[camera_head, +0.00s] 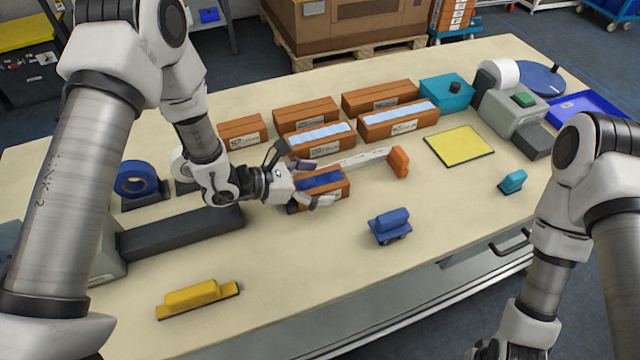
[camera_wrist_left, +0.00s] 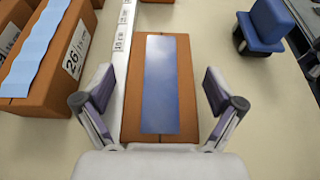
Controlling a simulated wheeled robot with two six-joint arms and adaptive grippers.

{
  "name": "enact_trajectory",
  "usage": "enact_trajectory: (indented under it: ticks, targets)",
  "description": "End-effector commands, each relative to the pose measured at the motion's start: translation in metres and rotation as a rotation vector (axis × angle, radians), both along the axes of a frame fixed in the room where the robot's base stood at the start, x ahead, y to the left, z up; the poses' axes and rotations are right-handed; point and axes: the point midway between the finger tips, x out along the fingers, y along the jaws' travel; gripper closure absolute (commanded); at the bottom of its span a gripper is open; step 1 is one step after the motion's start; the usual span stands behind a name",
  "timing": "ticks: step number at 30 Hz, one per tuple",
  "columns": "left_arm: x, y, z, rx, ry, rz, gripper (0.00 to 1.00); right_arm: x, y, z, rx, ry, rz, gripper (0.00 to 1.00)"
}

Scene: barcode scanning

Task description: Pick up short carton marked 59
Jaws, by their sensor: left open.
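My left gripper (camera_head: 312,184) is at this carton. In the left wrist view the carton (camera_wrist_left: 159,90) sits between the spread fingers of my left gripper (camera_wrist_left: 158,88), with a gap on each side. The fingers are open and do not touch it. My right arm comes down at the lower right, and its fingers are out of view.
A pale ruler-like strip with an orange end block (camera_head: 399,161) runs close behind the carton. Several other brown cartons stand behind it; one (camera_wrist_left: 62,62) is marked 26. A blue block (camera_head: 390,226) and a yellow block (camera_head: 197,298) stand on open table in front.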

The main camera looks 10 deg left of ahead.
Motion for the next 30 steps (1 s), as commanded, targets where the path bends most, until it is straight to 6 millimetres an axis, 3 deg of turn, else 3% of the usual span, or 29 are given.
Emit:
enact_trajectory:
  ticks: [1,7,8,9,19,26,30]
  targets:
    - [0.0,0.0,0.0,0.0,0.0,0.0,0.13,0.0,0.0,0.0,0.0,0.0,0.0,0.09]
    - [0.0,0.0,0.0,0.001,0.001,0.0,0.82,0.0,0.0,0.0,0.0,0.0,0.0,0.09]
    - [0.0,0.0,0.0,0.001,0.001,0.0,0.83,0.0,0.0,0.0,0.0,0.0,0.0,0.09]
    - [0.0,0.0,0.0,0.001,-0.001,0.0,0.9,0.0,0.0,0.0,0.0,0.0,0.0,0.09]
    - [0.0,0.0,0.004,0.001,-0.001,0.0,0.9,0.0,0.0,-0.002,0.0,0.0,0.0,0.09]
    - [0.001,0.0,0.032,0.0,-0.006,-0.001,0.9,0.0,0.0,-0.012,0.0,0.0,0.0,0.09]
    - [-0.025,-0.007,0.034,0.0,0.004,-0.002,0.9,0.0,0.0,-0.022,0.0,0.0,0.0,0.09]
